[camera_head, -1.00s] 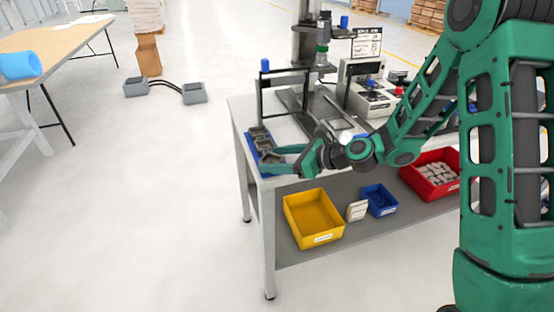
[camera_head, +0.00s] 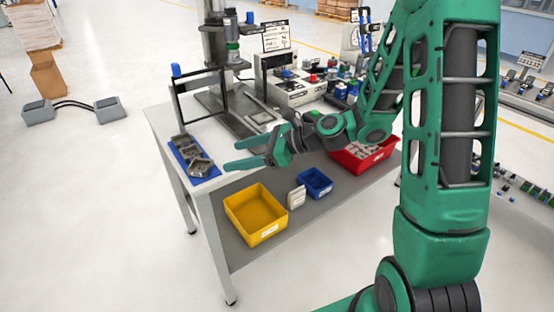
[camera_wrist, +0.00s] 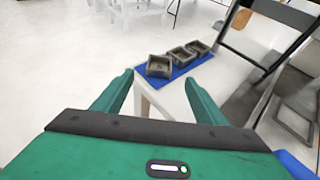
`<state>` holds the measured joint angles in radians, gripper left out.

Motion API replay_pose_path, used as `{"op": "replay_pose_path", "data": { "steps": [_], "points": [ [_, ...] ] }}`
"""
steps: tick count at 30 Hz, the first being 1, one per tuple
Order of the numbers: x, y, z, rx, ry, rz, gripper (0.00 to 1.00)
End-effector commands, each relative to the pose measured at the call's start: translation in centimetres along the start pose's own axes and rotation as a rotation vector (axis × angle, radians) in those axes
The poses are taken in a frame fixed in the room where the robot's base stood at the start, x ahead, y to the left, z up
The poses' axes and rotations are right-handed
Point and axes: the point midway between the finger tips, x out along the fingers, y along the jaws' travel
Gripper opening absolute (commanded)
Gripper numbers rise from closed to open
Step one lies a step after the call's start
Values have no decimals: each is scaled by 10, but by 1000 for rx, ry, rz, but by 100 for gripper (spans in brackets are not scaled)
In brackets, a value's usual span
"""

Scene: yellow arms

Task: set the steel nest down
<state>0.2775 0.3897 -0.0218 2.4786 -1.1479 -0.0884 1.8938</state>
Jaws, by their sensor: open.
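Several grey steel nests lie on a blue mat (camera_head: 176,149) at the left end of the workbench. The nearest steel nest (camera_head: 200,167) sits tilted or turned at the mat's near end; it also shows in the wrist view (camera_wrist: 159,66) at the mat's left end. My gripper (camera_head: 238,155) is open and empty, to the right of the mat and apart from the nests. In the wrist view its two fingers (camera_wrist: 163,96) stand wide apart with nothing between them, and the nests lie beyond the fingertips.
A black frame (camera_head: 200,92) and a press (camera_head: 228,55) stand behind the mat. A control box (camera_head: 296,90) is to the right. Yellow (camera_head: 257,213), blue (camera_head: 315,182) and red (camera_head: 362,155) bins sit lower down on the shelf.

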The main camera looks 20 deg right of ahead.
Motion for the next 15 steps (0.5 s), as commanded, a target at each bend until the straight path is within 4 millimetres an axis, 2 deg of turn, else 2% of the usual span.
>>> {"op": "replay_pose_path", "data": {
  "steps": [8, 11, 15],
  "points": [
    [-4, 2, -3, -52, 27, 4, 66],
    [-16, 6, -15, -197, 109, 20, 66],
    [-53, 12, -45, -513, 310, 79, 66]
  ]
}}
